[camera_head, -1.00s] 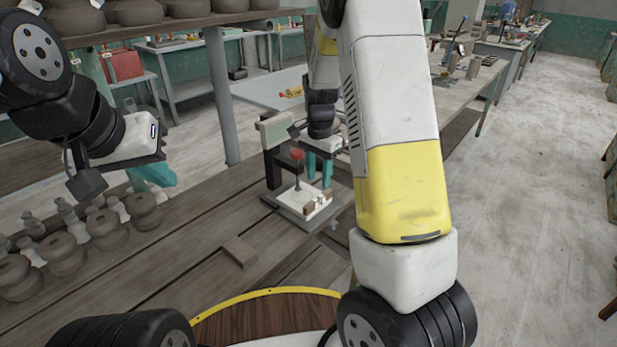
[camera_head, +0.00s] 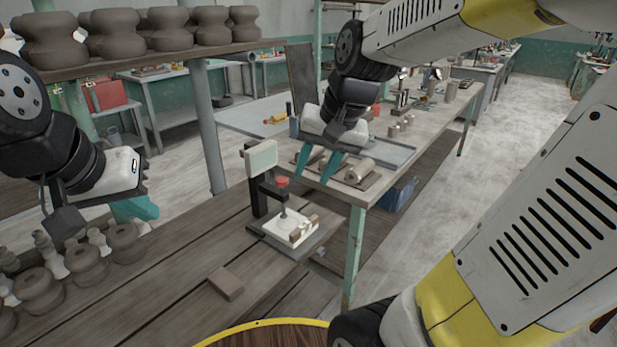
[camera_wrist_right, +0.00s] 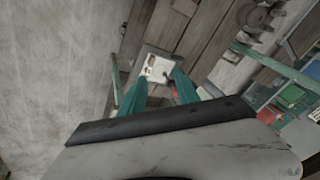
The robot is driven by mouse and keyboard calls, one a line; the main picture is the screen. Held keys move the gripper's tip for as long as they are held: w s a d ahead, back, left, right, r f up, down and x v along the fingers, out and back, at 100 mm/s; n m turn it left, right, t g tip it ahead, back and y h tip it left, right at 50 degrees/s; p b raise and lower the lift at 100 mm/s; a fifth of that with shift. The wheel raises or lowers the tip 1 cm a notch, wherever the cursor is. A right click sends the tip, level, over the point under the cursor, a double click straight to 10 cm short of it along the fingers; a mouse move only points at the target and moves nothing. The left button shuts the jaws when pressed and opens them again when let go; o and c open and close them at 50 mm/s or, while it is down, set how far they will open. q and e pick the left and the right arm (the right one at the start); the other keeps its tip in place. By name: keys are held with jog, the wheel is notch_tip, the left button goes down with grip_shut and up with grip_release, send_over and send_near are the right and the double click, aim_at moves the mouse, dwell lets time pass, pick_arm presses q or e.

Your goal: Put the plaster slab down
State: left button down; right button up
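A white slab (camera_head: 272,228), which looks like the plaster slab, lies flat on a dark base on the wooden bench. A post with a pale green head and a red-knobbed rod stands over it, and small brown pieces sit on its right part. The slab also shows in the right wrist view (camera_wrist_right: 153,63), beyond the fingertips. My right gripper (camera_head: 316,174) is open and empty, above and behind the slab, apart from it. Its teal fingers are spread in the right wrist view (camera_wrist_right: 150,88). My left gripper (camera_head: 136,212) hangs at the left; its finger gap is unclear.
A small brown block (camera_head: 227,283) lies on the bench in front of the slab. Brown clay pots (camera_head: 85,262) stand at the left, below a shelf (camera_head: 150,66) of more pots. A grey table (camera_head: 400,160) with clay cylinders stands behind. Bare bench surrounds the block.

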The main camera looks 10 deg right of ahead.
jog(key=s+r+n+t, duration=0.1)
jog(key=s+n+t, duration=0.1)
jog(key=s, duration=0.6)
jog(key=shift+a+r+n, duration=0.25)
jog(key=shift+a+n, duration=0.05)
jog(key=shift+n, duration=0.5)
